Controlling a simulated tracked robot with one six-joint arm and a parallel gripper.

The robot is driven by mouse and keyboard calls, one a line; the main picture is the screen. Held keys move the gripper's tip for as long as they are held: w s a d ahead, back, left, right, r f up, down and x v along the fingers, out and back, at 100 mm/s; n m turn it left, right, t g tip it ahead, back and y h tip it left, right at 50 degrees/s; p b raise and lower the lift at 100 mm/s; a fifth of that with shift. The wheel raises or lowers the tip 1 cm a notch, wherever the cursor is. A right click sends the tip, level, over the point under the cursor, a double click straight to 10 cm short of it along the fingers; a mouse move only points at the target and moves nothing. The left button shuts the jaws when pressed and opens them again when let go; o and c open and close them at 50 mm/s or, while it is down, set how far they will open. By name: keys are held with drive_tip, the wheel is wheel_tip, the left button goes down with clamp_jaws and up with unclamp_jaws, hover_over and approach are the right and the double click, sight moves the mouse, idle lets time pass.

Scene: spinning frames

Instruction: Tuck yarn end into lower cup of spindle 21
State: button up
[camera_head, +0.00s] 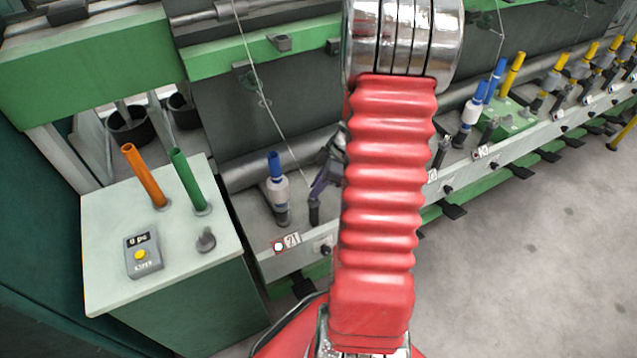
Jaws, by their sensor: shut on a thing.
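Spindle 21 (278,192) stands upright on the rail at centre left, with a blue tube top and a white yarn body. Its dark lower cup (283,219) is at the foot, above the label 21 (292,240). A thin yarn (265,103) runs from the top of the frame past the guide and down toward my gripper (318,186). My gripper is just right of the spindle, near a short dark post (314,211), and partly hidden by my red arm. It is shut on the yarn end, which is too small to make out.
A pale-topped cabinet (105,265) at left carries an orange tube (145,176), a green tube (190,180) and a grey box with a yellow button (141,254). Other spindles with blue or yellow tubes (513,75) line the rail to the right. Grey floor lies open at lower right.

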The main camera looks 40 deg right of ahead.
drive_tip(key=shift+f, duration=0.6)
drive_tip(key=o, duration=0.8)
drive_tip(key=shift+r, duration=0.1)
drive_tip(key=v, duration=1.3)
drive_tip(key=shift+s+d+r, duration=0.1)
drive_tip(key=shift+s+r, duration=0.05)
drive_tip(key=shift+r, duration=0.05)
idle(0.5)
